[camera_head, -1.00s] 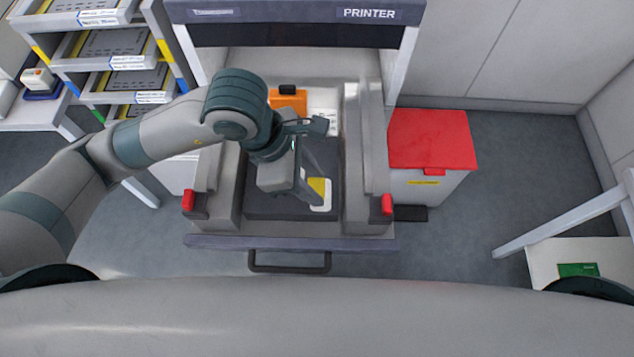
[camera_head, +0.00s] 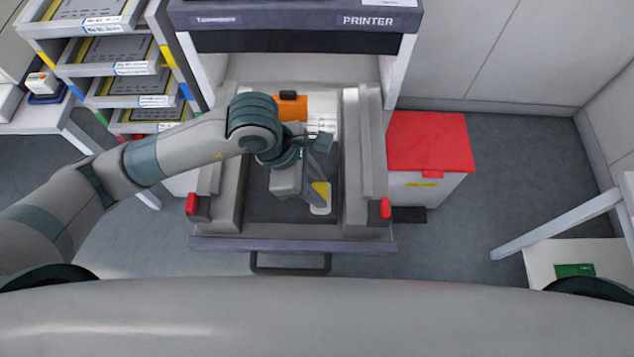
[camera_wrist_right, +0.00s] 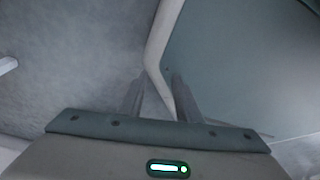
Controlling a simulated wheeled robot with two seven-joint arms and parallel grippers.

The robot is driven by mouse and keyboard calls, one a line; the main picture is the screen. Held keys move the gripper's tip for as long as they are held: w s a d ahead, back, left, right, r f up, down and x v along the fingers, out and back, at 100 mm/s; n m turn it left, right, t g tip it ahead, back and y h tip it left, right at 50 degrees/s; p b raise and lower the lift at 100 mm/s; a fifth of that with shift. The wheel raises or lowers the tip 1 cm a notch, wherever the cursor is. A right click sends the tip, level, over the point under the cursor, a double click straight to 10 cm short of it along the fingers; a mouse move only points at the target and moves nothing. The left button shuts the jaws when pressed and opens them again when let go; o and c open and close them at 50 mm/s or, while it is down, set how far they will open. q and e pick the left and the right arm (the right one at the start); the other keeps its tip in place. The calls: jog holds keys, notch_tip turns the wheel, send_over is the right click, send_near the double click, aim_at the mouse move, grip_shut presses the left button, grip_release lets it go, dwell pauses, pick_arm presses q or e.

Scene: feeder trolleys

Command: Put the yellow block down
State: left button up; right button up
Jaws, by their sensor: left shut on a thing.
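I cannot tell whether the block touches the tray floor. My right gripper (camera_wrist_right: 158,97) is open and empty in the right wrist view, its two fingers apart.
Grey side walls with red-tipped front ends (camera_head: 192,203) flank the tray. An orange object (camera_head: 290,107) and a white labelled item (camera_head: 324,125) lie at its back. A red-lidded bin (camera_head: 428,142) stands right, a shelf rack (camera_head: 112,62) left. The printer (camera_head: 310,18) overhangs behind.

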pick_arm(q)
jog(key=shift+f, duration=0.25)
pick_arm(e)
jog(key=shift+s+d, duration=0.15)
jog(key=shift+s, duration=0.35)
jog(key=shift+w, duration=0.4)
pick_arm(q)
jog(key=shift+f, duration=0.1)
jog(key=o, duration=1.1)
jog(key=shift+c, duration=0.2)
pick_arm(e)
jog(key=shift+w, duration=0.4)
jog(key=shift+s, duration=0.15)
